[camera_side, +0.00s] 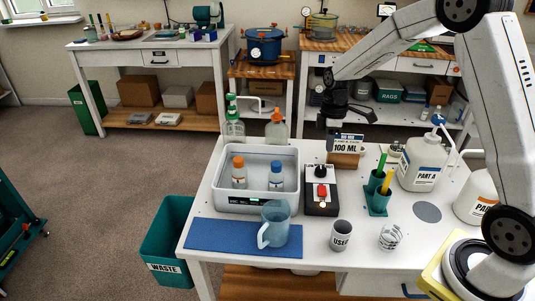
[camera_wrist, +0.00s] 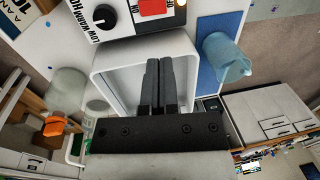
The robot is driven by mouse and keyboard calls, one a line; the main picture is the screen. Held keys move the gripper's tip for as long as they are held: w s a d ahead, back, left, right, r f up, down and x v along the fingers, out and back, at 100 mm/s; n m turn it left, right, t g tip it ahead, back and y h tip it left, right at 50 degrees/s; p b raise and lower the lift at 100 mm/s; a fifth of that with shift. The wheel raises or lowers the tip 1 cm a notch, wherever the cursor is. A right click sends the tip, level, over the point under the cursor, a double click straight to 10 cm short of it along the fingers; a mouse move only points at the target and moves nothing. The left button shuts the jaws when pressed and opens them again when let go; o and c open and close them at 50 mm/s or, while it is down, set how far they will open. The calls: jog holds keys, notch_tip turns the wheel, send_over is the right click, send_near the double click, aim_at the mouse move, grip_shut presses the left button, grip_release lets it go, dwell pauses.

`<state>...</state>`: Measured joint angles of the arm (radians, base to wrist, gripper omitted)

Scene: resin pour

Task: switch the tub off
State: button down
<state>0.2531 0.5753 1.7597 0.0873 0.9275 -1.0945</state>
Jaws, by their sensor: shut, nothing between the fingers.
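The tub (camera_side: 226,202) is a pale grey open basin on the white table, holding an orange-capped bottle (camera_side: 239,172) and a blue-capped bottle (camera_side: 277,176). A green-lit display (camera_side: 255,200) shows on its front wall. To its right is a black and white control box (camera_side: 311,203) with a black knob (camera_side: 320,172) and a red switch (camera_side: 322,191). The wrist view shows the knob (camera_wrist: 104,17) and part of the red switch (camera_wrist: 152,6) at the top edge. My gripper (camera_side: 332,132) is shut and empty, above the table's back, apart from the switch; its fingers (camera_wrist: 165,62) hide part of the tub (camera_wrist: 108,75).
A 100 ML sign (camera_side: 345,143) stands behind the control box. A blue pitcher (camera_side: 275,224) stands on the blue mat (camera_side: 215,236) in front.

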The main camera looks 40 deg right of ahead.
aim_at(323, 192)
jog(key=shift+f, duration=0.1)
jog(key=f, duration=0.4)
jog(key=s+a+f, duration=0.1)
jog(key=f, duration=0.8)
jog(key=shift+s+a+f, duration=0.15)
jog(key=shift+a+f, duration=0.05)
jog(key=shift+f, duration=0.15)
jog(key=shift+s+a+f, duration=0.1)
jog(key=shift+s+f, duration=0.1)
jog(key=shift+f, duration=0.15)
dwell(0.3)
